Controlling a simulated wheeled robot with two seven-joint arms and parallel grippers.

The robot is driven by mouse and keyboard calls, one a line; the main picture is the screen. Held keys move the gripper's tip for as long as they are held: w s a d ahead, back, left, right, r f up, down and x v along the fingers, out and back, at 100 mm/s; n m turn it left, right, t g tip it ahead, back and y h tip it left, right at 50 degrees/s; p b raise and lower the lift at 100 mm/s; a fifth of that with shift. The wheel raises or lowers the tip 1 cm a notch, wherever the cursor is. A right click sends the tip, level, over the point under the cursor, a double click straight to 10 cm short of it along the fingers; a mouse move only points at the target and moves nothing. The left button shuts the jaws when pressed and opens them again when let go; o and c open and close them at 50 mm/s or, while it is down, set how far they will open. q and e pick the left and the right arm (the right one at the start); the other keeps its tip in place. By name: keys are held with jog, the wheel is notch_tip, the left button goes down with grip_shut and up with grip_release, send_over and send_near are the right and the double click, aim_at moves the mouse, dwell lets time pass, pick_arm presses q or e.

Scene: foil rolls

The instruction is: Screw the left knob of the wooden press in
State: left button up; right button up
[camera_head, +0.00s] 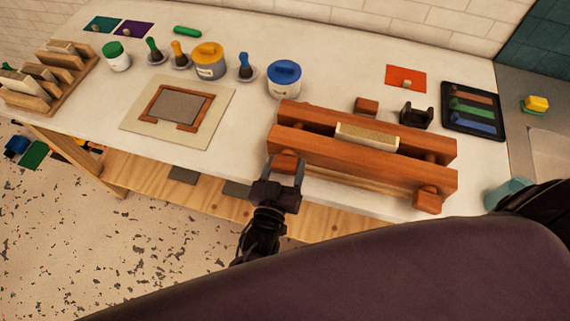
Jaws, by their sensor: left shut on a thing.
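The wooden press (345,152) lies along the front right of the white table, with two long reddish-brown beams and a pale book block (367,136) between them. Its left knob (285,162) is a wooden piece at the front beam's left end. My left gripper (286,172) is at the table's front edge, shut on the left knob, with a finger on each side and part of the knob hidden. The right knob (427,200) sticks out at the front beam's right end. My right gripper does not show.
A blue-lidded jar (284,80) stands just behind the press's left end. A pale board (137,118) with a wooden frame lies to the left. A black tray (473,110) with coloured strips and a dark holder (416,115) sit at the right.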

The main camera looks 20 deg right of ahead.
pick_arm(q)
jog(key=shift+s+f, duration=0.25)
jog(key=shift+f, duration=0.15)
jog(key=o, duration=0.7)
jog(key=shift+o, duration=1.3)
jog(key=shift+s+a+r, duration=0.15)
jog(key=shift+r, duration=0.15)
jog(key=b+v, duration=0.2)
jog(key=v, duration=0.5)
jog(key=shift+s+a, duration=0.2)
jog(key=shift+s, duration=0.1)
